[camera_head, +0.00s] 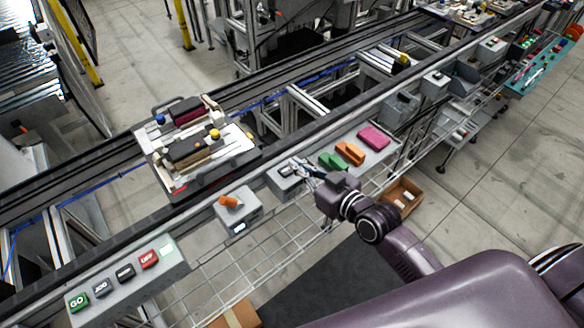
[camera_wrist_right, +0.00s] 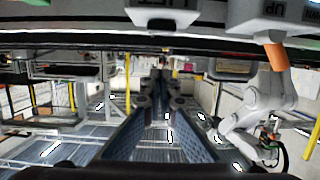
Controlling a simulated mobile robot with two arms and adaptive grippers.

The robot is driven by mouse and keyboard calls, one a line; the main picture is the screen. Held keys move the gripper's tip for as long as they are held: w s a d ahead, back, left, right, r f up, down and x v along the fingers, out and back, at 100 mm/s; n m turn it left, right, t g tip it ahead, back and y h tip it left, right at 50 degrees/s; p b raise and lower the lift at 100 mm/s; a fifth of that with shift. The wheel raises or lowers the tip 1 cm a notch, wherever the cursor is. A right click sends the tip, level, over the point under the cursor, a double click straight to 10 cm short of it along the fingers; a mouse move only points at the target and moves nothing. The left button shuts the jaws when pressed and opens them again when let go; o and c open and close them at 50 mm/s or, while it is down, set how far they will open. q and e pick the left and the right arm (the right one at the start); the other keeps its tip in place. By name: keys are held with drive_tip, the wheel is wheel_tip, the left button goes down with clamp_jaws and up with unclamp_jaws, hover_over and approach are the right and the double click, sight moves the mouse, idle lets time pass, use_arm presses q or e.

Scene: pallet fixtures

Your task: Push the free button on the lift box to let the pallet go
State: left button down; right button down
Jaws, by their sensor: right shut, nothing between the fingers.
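The lift box (camera_head: 283,184) looks to be the small grey box on the near rail beside my right gripper. In the wrist view, a grey box (camera_wrist_right: 162,14) with lettering like "LIFT" is cut off by the top edge. The free button cannot be made out; the gripper partly covers the box top. My right gripper (camera_head: 297,168) is shut and empty, its tips over or at the box; contact cannot be told. The pallet (camera_head: 205,177) is a grey plate with handles on the conveyor, carrying dark red and dark blocks with yellow and blue knobs. My left gripper is out of view.
A button panel (camera_head: 128,278) with GO and JOG is at lower left. Green (camera_head: 331,161), orange (camera_head: 350,153) and pink (camera_head: 373,138) pieces lie right. A wire shelf (camera_head: 205,280) is below.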

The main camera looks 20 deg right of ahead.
sight(292, 179)
drive_tip(key=w+f, duration=0.1)
drive_tip(key=w+a+f, duration=0.1)
drive_tip(key=f, duration=0.1)
drive_tip(key=shift+w, duration=0.2)
drive_tip(key=shift+d+f, duration=0.1)
drive_tip(key=shift+f, duration=0.7)
